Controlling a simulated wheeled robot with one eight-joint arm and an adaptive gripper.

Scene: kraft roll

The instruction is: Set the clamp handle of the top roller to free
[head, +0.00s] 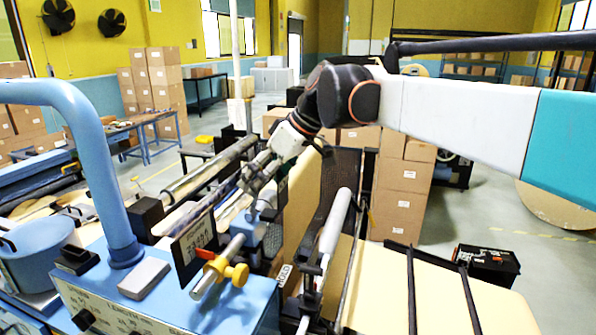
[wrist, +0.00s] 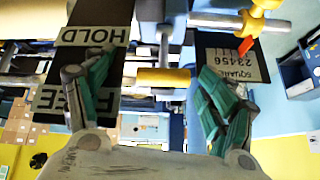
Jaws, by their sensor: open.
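My gripper (head: 258,188) is open and reaches down over the machine in the head view. In the wrist view its two green-padded fingers (wrist: 155,70) stand apart. A yellow cylindrical grip (wrist: 163,78) on a grey shaft, apparently the clamp handle, shows between them; I cannot tell whether they touch it. A dark plate at the left bears a HOLD label (wrist: 92,36) and a FREE label (wrist: 62,98), partly covered by the left finger. I cannot tell which label the handle is set to.
A yellow knob (head: 236,275) with a red pointer (head: 205,254) sits close by, beside a numbered SQUARE plate (wrist: 236,67). A blue curved pipe (head: 85,150) rises from the blue console at the left. A pale roller (head: 335,222) stands out to the right of my gripper.

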